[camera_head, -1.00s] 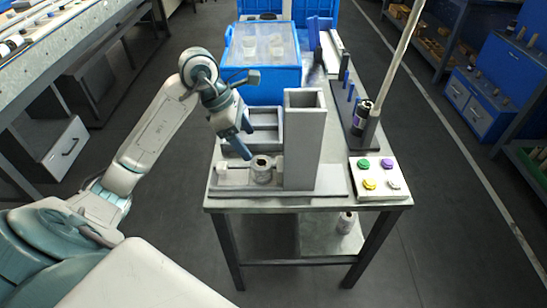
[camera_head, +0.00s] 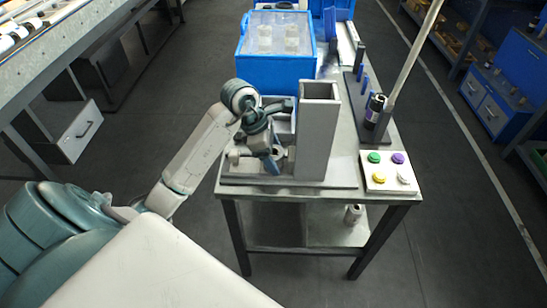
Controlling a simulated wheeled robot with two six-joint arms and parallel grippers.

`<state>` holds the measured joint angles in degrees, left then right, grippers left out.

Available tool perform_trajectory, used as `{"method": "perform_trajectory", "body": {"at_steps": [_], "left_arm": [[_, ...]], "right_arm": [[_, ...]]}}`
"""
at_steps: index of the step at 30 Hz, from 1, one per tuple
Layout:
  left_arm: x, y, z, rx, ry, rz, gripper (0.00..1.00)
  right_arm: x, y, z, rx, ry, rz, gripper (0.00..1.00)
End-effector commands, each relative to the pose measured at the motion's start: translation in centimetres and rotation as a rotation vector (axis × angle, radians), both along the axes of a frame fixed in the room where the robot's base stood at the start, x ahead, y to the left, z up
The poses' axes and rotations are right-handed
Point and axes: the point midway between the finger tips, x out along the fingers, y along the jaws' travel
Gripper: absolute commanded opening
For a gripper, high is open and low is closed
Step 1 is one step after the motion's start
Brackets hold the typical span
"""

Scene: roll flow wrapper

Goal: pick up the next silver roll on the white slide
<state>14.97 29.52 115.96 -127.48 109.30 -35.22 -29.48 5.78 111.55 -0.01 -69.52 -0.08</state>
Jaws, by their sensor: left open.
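Several pale, silvery rolls (camera_head: 12,38) lie on the light sloping surface (camera_head: 95,22) at the upper left, partly cut off by the picture edge. My left gripper (camera_head: 272,165) is open and low at the grey fixture, left of its tall hollow tower (camera_head: 319,125). It is far to the right of the light surface. The gripper covers the place where a small grey cylinder stood in the fixture, so I cannot tell whether it touches anything there. My right gripper is out of view.
The fixture stands on a grey workbench (camera_head: 335,196). A blue box (camera_head: 275,75) with clear cups stands behind. A button panel (camera_head: 388,172) and a tilted pole (camera_head: 411,60) are to the right. A drawer cabinet (camera_head: 80,130) is at left. The floor between is clear.

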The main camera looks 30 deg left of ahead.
Motion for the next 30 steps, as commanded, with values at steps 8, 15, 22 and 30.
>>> {"method": "perform_trajectory", "body": {"at_steps": [8, 15, 22, 30], "left_arm": [[0.0, 0.0, 0.0, 0.0, 0.0, 0.0, 0.55], [0.0, 0.0, 0.0, 0.0, 0.0, -0.001, 0.23], [0.0, 0.0, 0.2, 0.0, -0.002, -0.001, 0.23], [0.1, 0.0, 2.8, 0.001, -0.005, -0.001, 0.23]], "right_arm": [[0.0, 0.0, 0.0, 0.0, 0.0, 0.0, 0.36], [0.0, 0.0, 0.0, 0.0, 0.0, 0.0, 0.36], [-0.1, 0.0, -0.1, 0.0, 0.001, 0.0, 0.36], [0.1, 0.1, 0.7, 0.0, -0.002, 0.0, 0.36]]}}
